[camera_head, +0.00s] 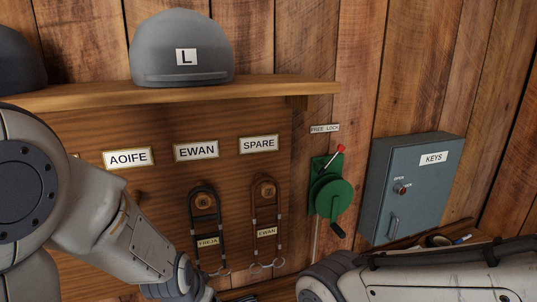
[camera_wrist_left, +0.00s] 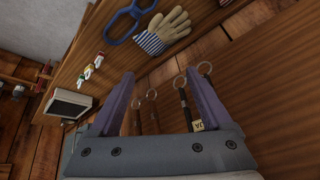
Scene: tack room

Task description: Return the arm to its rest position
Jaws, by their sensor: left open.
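My left arm (camera_head: 120,225) comes in from the left in the head view and reaches down to the bottom edge, in front of the name board. Its fingers do not show clearly there. In the left wrist view my left gripper (camera_wrist_left: 163,92) is open, with its two purple-grey fingers well apart and nothing held between them. Hanging straps with metal rings (camera_wrist_left: 205,68) show beyond the fingers. My right arm (camera_head: 430,280) crosses the lower right of the head view; its gripper is out of the picture.
A shelf (camera_head: 270,87) carries a grey helmet (camera_head: 182,50). A green crank (camera_head: 332,195) and key cabinet (camera_head: 412,190) are right. A glove (camera_wrist_left: 165,30) lies beyond the fingers.

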